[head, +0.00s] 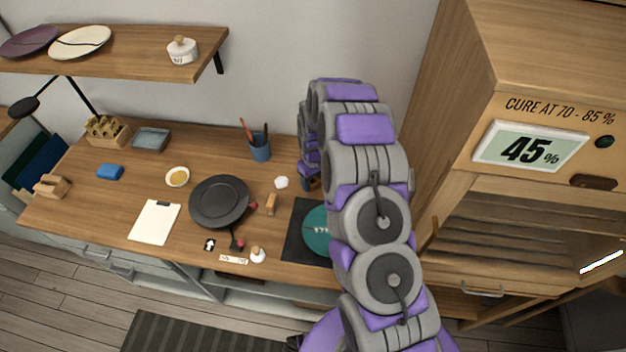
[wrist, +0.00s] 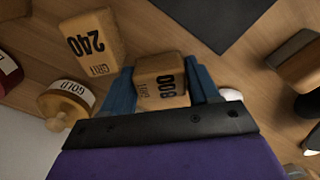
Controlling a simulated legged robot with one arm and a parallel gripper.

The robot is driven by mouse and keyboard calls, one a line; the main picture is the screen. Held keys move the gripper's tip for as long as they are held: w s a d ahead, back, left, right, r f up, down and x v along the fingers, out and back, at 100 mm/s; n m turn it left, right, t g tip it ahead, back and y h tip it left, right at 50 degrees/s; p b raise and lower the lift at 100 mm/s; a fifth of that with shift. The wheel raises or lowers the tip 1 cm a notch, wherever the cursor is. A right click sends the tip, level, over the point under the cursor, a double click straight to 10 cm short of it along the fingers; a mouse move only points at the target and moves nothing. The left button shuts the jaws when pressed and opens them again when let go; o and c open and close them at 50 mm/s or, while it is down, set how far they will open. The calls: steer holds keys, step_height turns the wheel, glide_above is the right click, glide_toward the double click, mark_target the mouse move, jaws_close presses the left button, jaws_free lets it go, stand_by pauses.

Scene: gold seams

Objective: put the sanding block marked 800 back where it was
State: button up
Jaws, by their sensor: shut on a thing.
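The sanding block marked 800 (wrist: 160,82) is between the two blue fingers of my gripper (wrist: 163,90) in the wrist view, its number upside down. My gripper is shut on it. A tan block marked 240 (wrist: 94,45) stands just to the left, apart from my gripper. In the head view, my gripper (head: 309,181) is over the right part of the workbench (head: 170,215), mostly hidden by my arm, and the held block cannot be made out clearly.
A dark mat with a teal plate (head: 317,229), a black pan (head: 220,202), a clipboard (head: 155,221) and a cup of tools (head: 260,147) are on the bench. A jar marked GOLD (wrist: 66,102) is near my gripper. A wooden cabinet (head: 545,75) reading 45% stands right.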

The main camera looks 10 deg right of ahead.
steer(key=o, duration=0.6)
steer(key=shift+a+f, duration=0.1)
steer(key=shift+a, duration=0.2)
steer(key=shift+c, duration=0.2)
steer(key=o, duration=0.4)
steer(key=shift+a, duration=0.7)
steer(key=shift+d, duration=0.5)
steer(key=shift+d+r, duration=0.25)
steer(key=shift+r, duration=0.4)
steer(key=s+a+r+p, duration=0.1)
steer(key=s+r, duration=0.3)
steer(key=r, duration=0.6)
steer(key=s+a+r, duration=0.1)
steer(key=s+r, duration=0.2)
steer(key=r, duration=0.7)
steer(key=s+r+m, duration=0.1)
steer(key=s+r, duration=0.3)
steer(key=s, duration=0.7)
steer(key=s+d+r+m+g, duration=0.1)
steer(key=s+r+m, duration=0.1)
steer(key=s, duration=1)
steer(key=s+r+m, duration=0.1)
steer(key=s+r, duration=0.4)
steer(key=s, duration=0.7)
steer(key=shift+d+r+g, duration=0.15)
steer(key=shift+r+g, duration=0.15)
steer(key=shift+g, duration=0.1)
